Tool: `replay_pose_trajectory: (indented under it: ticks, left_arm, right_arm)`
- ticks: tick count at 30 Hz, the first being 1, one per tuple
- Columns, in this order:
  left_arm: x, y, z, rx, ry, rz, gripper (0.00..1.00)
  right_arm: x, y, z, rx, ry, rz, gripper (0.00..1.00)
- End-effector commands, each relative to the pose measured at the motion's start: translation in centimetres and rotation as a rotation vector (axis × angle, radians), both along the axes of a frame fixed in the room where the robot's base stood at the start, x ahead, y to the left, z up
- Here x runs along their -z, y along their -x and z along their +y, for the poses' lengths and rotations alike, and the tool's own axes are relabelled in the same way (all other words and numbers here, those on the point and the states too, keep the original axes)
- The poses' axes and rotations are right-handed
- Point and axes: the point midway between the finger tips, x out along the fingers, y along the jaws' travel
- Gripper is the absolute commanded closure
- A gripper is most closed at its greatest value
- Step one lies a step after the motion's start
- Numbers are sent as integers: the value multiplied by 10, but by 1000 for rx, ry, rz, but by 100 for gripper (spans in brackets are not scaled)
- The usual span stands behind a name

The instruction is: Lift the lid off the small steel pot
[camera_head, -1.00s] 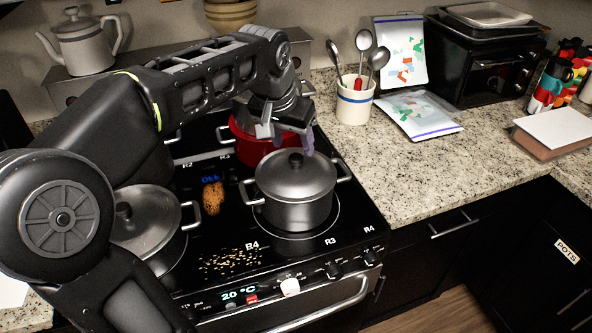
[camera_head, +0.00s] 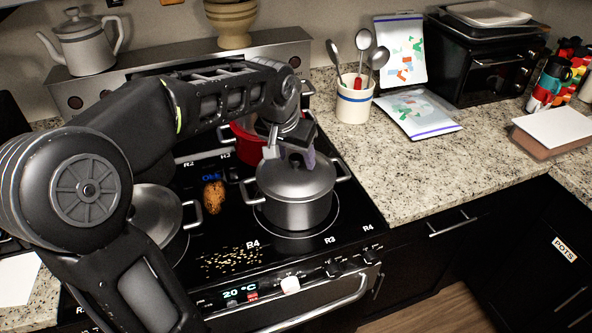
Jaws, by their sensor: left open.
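The small steel pot (camera_head: 297,213) stands on the front right burner, with its steel lid (camera_head: 295,182) on it. The lid's dark knob is mostly hidden behind my fingers. My left gripper (camera_head: 290,157) is open and points down over the lid, with its fingertips at about knob height. I cannot tell whether the fingers touch the knob. My right gripper is not in view.
A larger lidded steel pot (camera_head: 155,222) stands on the left, partly behind my arm. A red pot (camera_head: 246,146) sits behind the small pot. A brown lump (camera_head: 213,197) and scattered grains (camera_head: 232,258) lie on the stove. The counter (camera_head: 385,160) at right has free room.

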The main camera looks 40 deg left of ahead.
Motion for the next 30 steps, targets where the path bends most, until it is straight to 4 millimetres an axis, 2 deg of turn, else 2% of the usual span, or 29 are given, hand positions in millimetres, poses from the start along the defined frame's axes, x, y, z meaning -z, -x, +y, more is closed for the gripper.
replay_pose_trajectory:
  ticks: [8, 27, 30]
  left_arm:
    - [0, 0, 0, 0, 0, 0, 45]
    - [0, 0, 0, 0, 0, 0, 96]
    - [0, 0, 0, 0, 0, 0, 100]
  right_arm:
    - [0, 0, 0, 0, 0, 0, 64]
    - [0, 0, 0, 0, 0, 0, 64]
    - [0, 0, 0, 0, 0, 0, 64]
